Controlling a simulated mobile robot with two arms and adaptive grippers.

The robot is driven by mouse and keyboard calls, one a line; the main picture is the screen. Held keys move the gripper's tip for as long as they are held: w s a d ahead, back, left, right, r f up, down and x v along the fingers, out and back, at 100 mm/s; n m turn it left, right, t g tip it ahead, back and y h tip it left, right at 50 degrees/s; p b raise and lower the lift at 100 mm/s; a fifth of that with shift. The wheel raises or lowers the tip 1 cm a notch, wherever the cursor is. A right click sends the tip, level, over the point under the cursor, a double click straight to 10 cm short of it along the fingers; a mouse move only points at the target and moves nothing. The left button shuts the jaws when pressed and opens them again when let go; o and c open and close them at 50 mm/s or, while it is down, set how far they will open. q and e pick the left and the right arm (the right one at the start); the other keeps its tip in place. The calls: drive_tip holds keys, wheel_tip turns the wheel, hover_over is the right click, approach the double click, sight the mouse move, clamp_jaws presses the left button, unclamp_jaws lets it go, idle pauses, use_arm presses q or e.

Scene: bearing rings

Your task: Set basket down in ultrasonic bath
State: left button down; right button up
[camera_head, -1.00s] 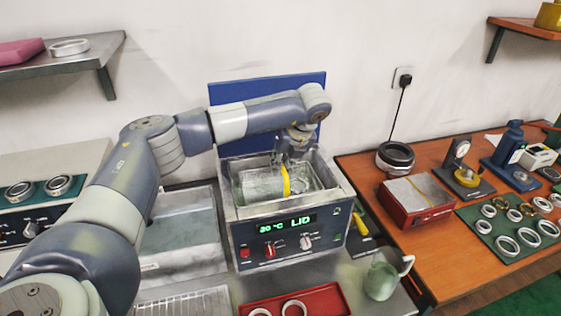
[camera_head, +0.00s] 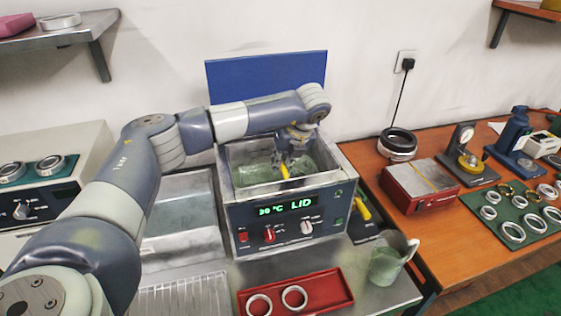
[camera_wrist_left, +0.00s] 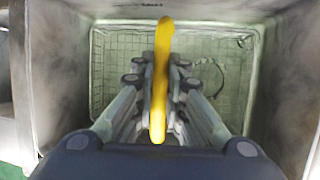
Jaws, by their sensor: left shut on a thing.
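The ultrasonic bath (camera_head: 345,195) stands on the steel bench, its display lit green with "LID". My left gripper (camera_head: 284,172) is inside the bath opening, shut on the yellow handle of the basket (camera_head: 284,170). In the left wrist view the yellow handle (camera_wrist_left: 161,80) runs between the fingers. The wire mesh of the basket (camera_wrist_left: 115,60) lies below, within the bath walls, with a ring (camera_wrist_left: 207,78) faintly visible in it. Whether the basket touches the bath floor I cannot tell. My right gripper is not in view.
A blue panel (camera_head: 262,78) stands behind the bath. In front are a red tray (camera_head: 325,292) with two rings and a glass jug (camera_head: 386,265). A steel basin (camera_head: 180,205) lies left. The orange table (camera_head: 440,235) at right holds a red box (camera_head: 418,187) and rings.

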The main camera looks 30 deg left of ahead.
use_arm(q)
drive_tip(key=shift+w+f, duration=0.1)
idle(0.3)
drive_tip(key=shift+d, duration=0.1)
drive_tip(key=c, duration=1.6)
unclamp_jaws()
drive_tip(key=shift+o, duration=0.2)
drive_tip(key=shift+r+p, duration=0.5)
drive_tip(key=shift+r, duration=0.75)
wheel_tip(320, 180, up, 9)
drive_tip(key=p, duration=0.4)
drive_tip(key=shift+f, duration=0.2)
